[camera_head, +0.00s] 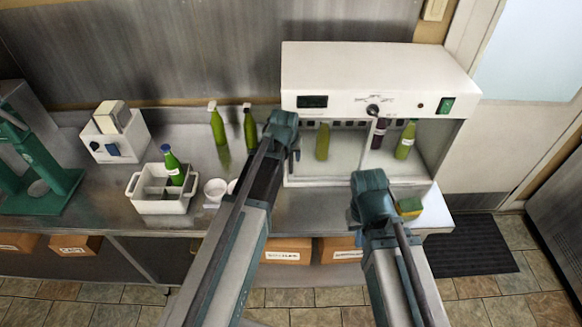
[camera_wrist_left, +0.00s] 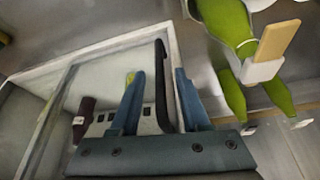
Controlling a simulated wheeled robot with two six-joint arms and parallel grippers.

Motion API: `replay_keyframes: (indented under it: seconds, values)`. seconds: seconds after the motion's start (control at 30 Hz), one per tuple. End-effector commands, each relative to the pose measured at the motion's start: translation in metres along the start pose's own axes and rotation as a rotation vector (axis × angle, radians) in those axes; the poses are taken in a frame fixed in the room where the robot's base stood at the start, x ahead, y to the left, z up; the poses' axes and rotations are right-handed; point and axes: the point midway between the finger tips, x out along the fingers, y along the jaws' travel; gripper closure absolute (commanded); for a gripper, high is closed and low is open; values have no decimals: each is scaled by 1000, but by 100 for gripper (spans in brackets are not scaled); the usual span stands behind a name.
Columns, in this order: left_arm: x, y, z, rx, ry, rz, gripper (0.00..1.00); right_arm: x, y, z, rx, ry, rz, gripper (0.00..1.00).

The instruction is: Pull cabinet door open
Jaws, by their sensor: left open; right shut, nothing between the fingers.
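The white cabinet (camera_head: 375,75) stands at the back right of the counter. Its front has a glass door with a pale frame (camera_wrist_left: 100,48); I cannot tell for sure whether it stands ajar. A black bar handle (camera_wrist_left: 162,62) runs along the door's edge in the left wrist view. My left gripper (camera_head: 288,137) is at the cabinet's left front edge. Its fingers (camera_wrist_left: 160,98) are open, one on each side of the handle, with visible gaps. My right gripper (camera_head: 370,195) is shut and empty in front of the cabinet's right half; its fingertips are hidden.
Bottles stand inside the cabinet, including a green one (camera_head: 405,140). A white caddy (camera_head: 160,206), white cups (camera_head: 215,190) and a sponge (camera_head: 409,207) are on the counter. Boxes (camera_head: 341,250) sit below.

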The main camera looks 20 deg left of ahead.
Motion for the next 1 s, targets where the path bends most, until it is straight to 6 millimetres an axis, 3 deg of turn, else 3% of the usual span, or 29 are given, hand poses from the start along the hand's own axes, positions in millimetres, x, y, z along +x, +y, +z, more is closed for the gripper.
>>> replay_keyframes:
  seconds: [0.03, 0.2, 0.53, 0.8, 1.0]
  values:
    - [14, 0, 1, 0, 0, 0, 54, 14, -1, -1, -2, 0, 0, 100]
    - [28, 0, 1, 0, 0, 0, 54, 26, -2, -2, -6, 0, 1, 100]
    - [29, 0, 0, 0, 0, 0, 54, 26, -2, -2, -7, 0, 1, 100]
    - [29, 0, 0, 0, 0, 0, 100, 26, -2, -2, -7, 0, 1, 100]
    - [29, 0, 0, 0, 0, 0, 100, 27, -2, -2, -7, 0, 1, 100]
